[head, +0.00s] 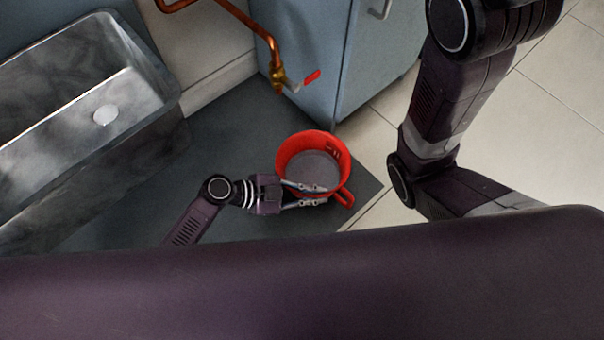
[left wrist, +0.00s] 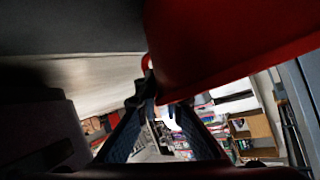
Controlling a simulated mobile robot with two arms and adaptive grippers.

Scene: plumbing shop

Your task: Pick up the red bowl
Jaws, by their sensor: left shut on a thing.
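The red bowl (head: 312,146) is round, with a greyish inside bottom and a small loop handle at its lower right. It is over the dark grey mat in the head view. My left gripper (head: 326,194) reaches it from the left and is shut on the near side of its wall. In the left wrist view the bowl (left wrist: 230,38) fills the upper right, close above the fingers (left wrist: 160,112). Whether the bowl touches the mat I cannot tell. My right arm shows at the right of the head view, but its gripper is out of the picture.
A metal sink basin (head: 130,88) stands at the left. A blue-grey cabinet (head: 375,62) is behind the bowl, with a copper pipe and red-handled valve (head: 280,78) beside it. The dark mat (head: 225,140) lies on pale floor tiles, which are clear at the right.

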